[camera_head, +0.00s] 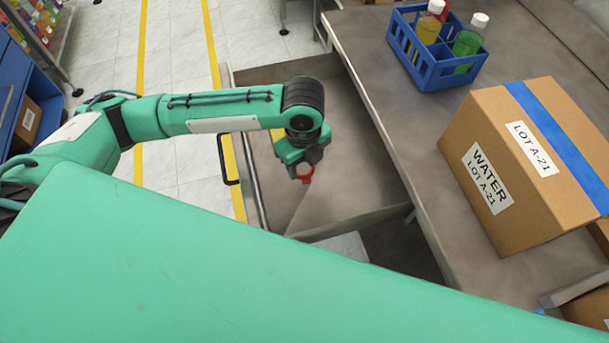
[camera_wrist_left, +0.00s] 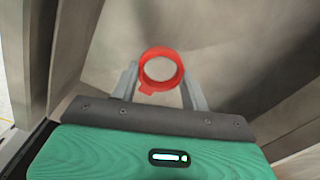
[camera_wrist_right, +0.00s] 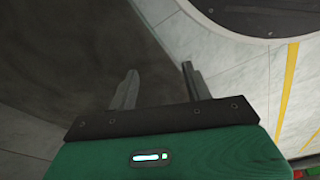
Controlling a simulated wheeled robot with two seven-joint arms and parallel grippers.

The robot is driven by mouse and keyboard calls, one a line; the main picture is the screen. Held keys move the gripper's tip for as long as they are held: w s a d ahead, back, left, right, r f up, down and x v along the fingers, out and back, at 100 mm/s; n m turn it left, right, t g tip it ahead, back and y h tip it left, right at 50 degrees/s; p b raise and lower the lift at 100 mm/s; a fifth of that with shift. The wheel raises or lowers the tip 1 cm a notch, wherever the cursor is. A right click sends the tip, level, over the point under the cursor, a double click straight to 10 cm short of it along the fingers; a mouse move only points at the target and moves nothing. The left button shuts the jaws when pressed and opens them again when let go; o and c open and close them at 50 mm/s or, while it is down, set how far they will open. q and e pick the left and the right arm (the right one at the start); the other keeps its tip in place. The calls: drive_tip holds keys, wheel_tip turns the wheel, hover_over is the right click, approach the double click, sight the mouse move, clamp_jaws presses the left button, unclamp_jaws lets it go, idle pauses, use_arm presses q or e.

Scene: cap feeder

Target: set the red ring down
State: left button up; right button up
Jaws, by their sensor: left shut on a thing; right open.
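The red ring (camera_head: 305,172) is held by my left gripper (camera_head: 303,176) over the inside of an open metal drawer (camera_head: 328,218). In the left wrist view the red ring (camera_wrist_left: 161,70) sits between the two grey fingertips of the left gripper (camera_wrist_left: 160,82), its opening facing the camera. I cannot tell how far the ring is above the drawer floor. My right gripper (camera_wrist_right: 157,78) is open and empty in the right wrist view, with its fingers apart over the grey and tiled floor. It is not visible in the head view.
A metal counter (camera_head: 365,35) stands right of the drawer. On it are a blue crate (camera_head: 431,75) with bottles and a cardboard box (camera_head: 530,160) labelled water. The drawer walls surround the left gripper. Tiled floor (camera_head: 175,60) with yellow lines lies to the left.

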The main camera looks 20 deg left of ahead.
sight(303, 177)
use_arm(q)
wheel_tip(303, 177, down, 6)
drive_tip(key=shift+f+b, duration=0.15)
drive_tip(key=shift+b, duration=0.15)
drive_tip(key=shift+f, duration=0.4)
use_arm(e)
drive_tip(key=shift+w+a+r, duration=0.1)
drive_tip(key=shift+w+r, duration=0.15)
drive_tip(key=shift+r, duration=0.35)
drive_tip(key=shift+w+a+r, duration=0.1)
drive_tip(key=shift+w+r, duration=0.15)
drive_tip(key=shift+r, duration=0.3)
use_arm(q)
drive_tip(key=o, duration=0.9)
drive_tip(key=shift+f, duration=0.1)
use_arm(e)
drive_tip(key=shift+s+f, duration=0.2)
drive_tip(key=shift+f, duration=0.05)
use_arm(q)
drive_tip(key=shift+o, duration=0.2)
